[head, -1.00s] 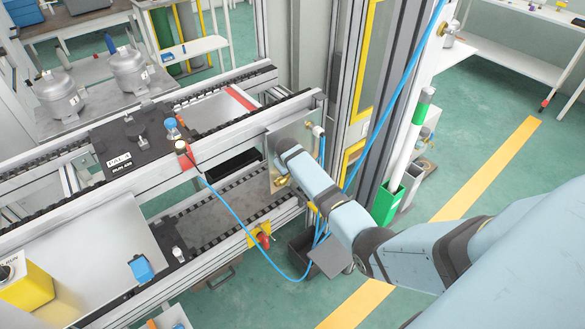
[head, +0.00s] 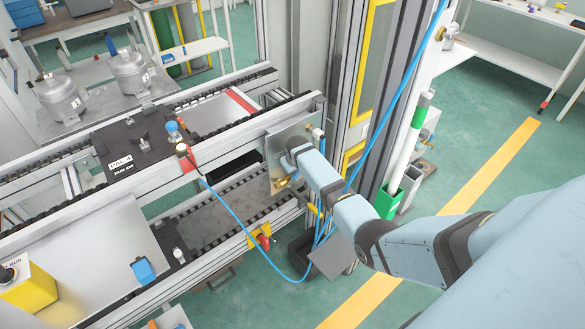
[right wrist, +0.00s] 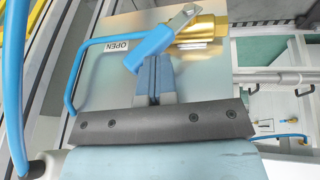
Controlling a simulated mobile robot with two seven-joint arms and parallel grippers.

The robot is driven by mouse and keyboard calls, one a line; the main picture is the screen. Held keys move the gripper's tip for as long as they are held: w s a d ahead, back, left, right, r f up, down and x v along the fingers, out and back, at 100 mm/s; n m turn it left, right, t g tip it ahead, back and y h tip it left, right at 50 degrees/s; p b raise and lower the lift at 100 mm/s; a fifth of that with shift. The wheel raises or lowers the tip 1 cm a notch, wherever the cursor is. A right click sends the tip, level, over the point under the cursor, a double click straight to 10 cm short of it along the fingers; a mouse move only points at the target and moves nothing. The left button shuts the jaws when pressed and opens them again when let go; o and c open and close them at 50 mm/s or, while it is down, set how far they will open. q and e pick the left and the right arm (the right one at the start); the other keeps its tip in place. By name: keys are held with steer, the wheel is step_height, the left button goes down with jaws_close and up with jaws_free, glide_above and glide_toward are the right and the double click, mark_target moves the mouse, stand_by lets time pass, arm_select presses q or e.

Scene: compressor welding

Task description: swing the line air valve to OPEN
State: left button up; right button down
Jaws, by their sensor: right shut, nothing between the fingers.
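The line air valve has a brass body (right wrist: 205,32) on a metal plate (right wrist: 215,72) in the right wrist view. Its lever, with a blue sleeve (right wrist: 150,48) and a bare metal end, lies slanted across the front of the brass body. In the head view the plate (head: 276,172) is partly covered by my right wrist. My left gripper is not in view.
A blue hose (right wrist: 75,65) bends around the label's left side. In the head view, the conveyor frame (head: 225,140) with a black pallet (head: 125,150) stands left of the plate. A blue air line (head: 240,222) loops below, and a post with a green base (head: 387,204) stands right.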

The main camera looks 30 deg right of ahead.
steer(key=shift+d+f+y, duration=0.1)
steer(key=shift+d+y, duration=0.55)
steer(key=shift+y, duration=0.05)
steer(key=shift+w+d+f+m+y, duration=0.1)
steer(key=shift+d+f+m+y, duration=0.25)
steer(key=shift+d+y, duration=0.35)
steer(key=shift+d+f+b, duration=0.4)
steer(key=shift+d+f, duration=0.2)
steer(key=shift+f, duration=0.15)
steer(key=shift+w+d+f, duration=0.1)
steer(key=shift+d+f, duration=0.25)
steer(key=shift+f, duration=0.05)
steer(key=shift+b, duration=0.3)
